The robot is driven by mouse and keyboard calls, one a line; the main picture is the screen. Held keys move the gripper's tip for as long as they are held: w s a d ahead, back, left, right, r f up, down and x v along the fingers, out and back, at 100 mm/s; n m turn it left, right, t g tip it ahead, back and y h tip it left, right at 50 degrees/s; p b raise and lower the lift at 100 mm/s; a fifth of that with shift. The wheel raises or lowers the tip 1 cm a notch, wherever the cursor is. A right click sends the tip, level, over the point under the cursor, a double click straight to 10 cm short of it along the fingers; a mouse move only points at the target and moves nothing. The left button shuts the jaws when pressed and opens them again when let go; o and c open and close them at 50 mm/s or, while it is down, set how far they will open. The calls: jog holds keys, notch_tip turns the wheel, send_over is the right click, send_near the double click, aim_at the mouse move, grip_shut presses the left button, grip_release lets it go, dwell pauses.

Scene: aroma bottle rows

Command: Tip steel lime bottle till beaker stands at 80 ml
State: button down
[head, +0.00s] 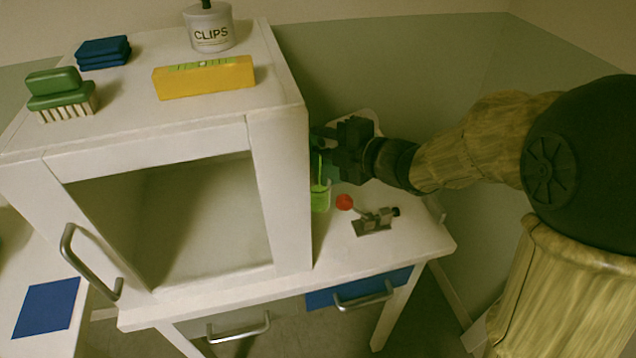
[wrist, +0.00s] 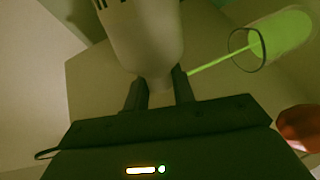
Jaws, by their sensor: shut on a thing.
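My gripper (head: 327,141) is shut on the steel lime bottle (wrist: 146,38), whose pale grey body shows between the fingers (wrist: 160,90) in the wrist view. In the head view the bottle is mostly hidden by the cabinet and gripper. A thin green stream runs from the bottle side into the beaker. The clear glass beaker (head: 320,198) stands on the table just right of the cabinet and holds bright green liquid. In the wrist view the beaker (wrist: 287,31) is at upper right. I cannot read its scale marks.
A metal clamp (head: 376,221) with a red knob (head: 344,202) sits right of the beaker. A white cabinet (head: 281,190) stands close on the left, bearing a yellow level (head: 204,80), a green brush (head: 62,97), blue cloths (head: 103,53) and a CLIPS jar (head: 210,32). The table's front right is clear.

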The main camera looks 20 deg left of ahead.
jog(key=shift+r, duration=0.1)
jog(key=p, duration=0.1)
jog(key=m+p, duration=0.1)
jog(key=shift+w+d+r+p, duration=0.15)
jog(key=shift+w+d+p, duration=0.05)
jog(key=shift+w+p, duration=0.15)
jog(key=shift+w+m+g+y+p, duration=0.15)
jog(key=shift+m+g+y+p, duration=0.2)
jog(key=shift+m+g, duration=0.2)
jog(key=shift+d+r+m+p, duration=0.1)
jog(key=shift+r+m+p, duration=0.3)
jog(key=shift+p, duration=0.55)
jog(key=r+m+p, duration=0.1)
jog(key=p, duration=0.1)
jog(key=r+m+y+p, duration=0.1)
jog(key=p, duration=0.1)
jog(key=r+m+p, duration=0.1)
jog(key=p, duration=0.2)
jog(key=shift+w+d+r+m+g, duration=0.15)
jog(key=shift+w+m+g, duration=0.2)
